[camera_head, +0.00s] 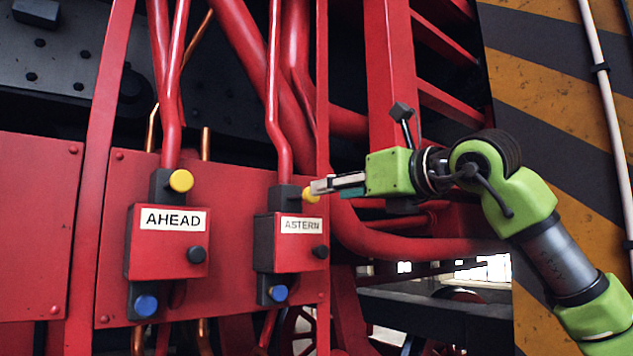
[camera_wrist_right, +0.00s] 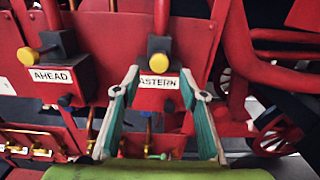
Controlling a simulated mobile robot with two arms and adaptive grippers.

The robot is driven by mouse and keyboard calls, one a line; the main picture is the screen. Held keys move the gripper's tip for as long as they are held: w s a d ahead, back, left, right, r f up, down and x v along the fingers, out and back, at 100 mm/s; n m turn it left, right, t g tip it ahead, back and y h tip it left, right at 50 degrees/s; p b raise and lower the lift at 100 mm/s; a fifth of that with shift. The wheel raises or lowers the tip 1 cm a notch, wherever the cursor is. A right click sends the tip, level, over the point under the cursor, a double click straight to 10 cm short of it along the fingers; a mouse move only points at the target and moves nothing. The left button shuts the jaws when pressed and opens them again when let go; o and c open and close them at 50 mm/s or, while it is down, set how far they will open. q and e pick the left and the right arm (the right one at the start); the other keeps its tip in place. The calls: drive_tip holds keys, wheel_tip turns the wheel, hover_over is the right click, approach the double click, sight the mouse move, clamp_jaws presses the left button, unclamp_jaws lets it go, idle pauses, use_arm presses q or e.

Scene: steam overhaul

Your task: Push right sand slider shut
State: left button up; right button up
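The right sand slider is a red box labelled ASTERN (camera_head: 300,240), with a dark knob (camera_head: 320,251) on its front. A yellow knob (camera_head: 311,195) sits above it and a blue knob (camera_head: 278,293) below. My right gripper (camera_head: 322,187) reaches in from the right, with its fingertips beside the yellow knob. In the right wrist view the gripper (camera_wrist_right: 159,76) is open, its two fingers spread on either side of the ASTERN label (camera_wrist_right: 158,83) and the yellow knob (camera_wrist_right: 159,62). Contact cannot be told. My left gripper is not in view.
A matching AHEAD box (camera_head: 167,240) stands to the left, with its own yellow knob (camera_head: 181,181) and blue knob (camera_head: 146,306). Red pipes (camera_head: 279,90) run above the boxes. A thick curved red pipe (camera_head: 410,246) passes below my right arm. A striped panel (camera_head: 550,90) stands behind it.

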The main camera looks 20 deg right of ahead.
sight(301, 197)
drive_tip(key=p+x, duration=0.2)
drive_tip(key=x, duration=0.4)
drive_tip(key=shift+w, duration=0.1)
clamp_jaws()
